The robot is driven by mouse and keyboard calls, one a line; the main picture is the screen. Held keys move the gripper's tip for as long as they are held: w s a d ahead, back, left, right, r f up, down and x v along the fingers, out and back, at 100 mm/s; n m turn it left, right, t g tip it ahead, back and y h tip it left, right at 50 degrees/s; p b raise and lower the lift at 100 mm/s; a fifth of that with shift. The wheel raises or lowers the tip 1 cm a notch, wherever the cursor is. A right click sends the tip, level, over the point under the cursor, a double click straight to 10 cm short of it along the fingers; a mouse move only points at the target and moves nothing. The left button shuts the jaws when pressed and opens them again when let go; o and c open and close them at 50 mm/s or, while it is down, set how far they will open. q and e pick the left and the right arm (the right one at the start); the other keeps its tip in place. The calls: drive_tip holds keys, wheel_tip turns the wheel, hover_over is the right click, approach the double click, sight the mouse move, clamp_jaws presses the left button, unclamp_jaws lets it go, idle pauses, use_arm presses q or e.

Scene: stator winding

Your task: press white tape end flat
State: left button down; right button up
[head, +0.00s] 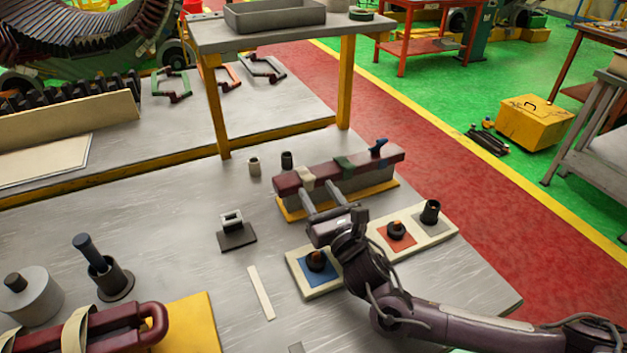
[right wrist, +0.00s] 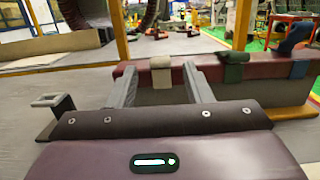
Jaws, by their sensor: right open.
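A dark red bar (head: 350,170) lies on a grey block on a yellow base. It also shows in the right wrist view (right wrist: 222,70). A white tape (head: 306,176) wraps over the bar near its left end. In the right wrist view the white tape (right wrist: 161,70) comes down the bar's near face; whether its end lies flat I cannot tell. My right gripper (head: 315,186) is open in front of the bar. Its fingers stand either side of the tape in the right wrist view (right wrist: 159,70), with nothing visibly held. My left gripper is not in view.
A green tape (head: 344,164) and a blue tape (head: 378,148) sit farther right on the bar. A pale board (head: 440,223) with coloured squares lies below my right arm. A small clamp-like stand (head: 235,232) and white strip (head: 261,291) lie left. A table leg (head: 215,110) rises behind.

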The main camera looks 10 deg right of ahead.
drive_tip(key=p+v, duration=0.1)
drive_tip(key=v, duration=0.3)
idle(0.5)
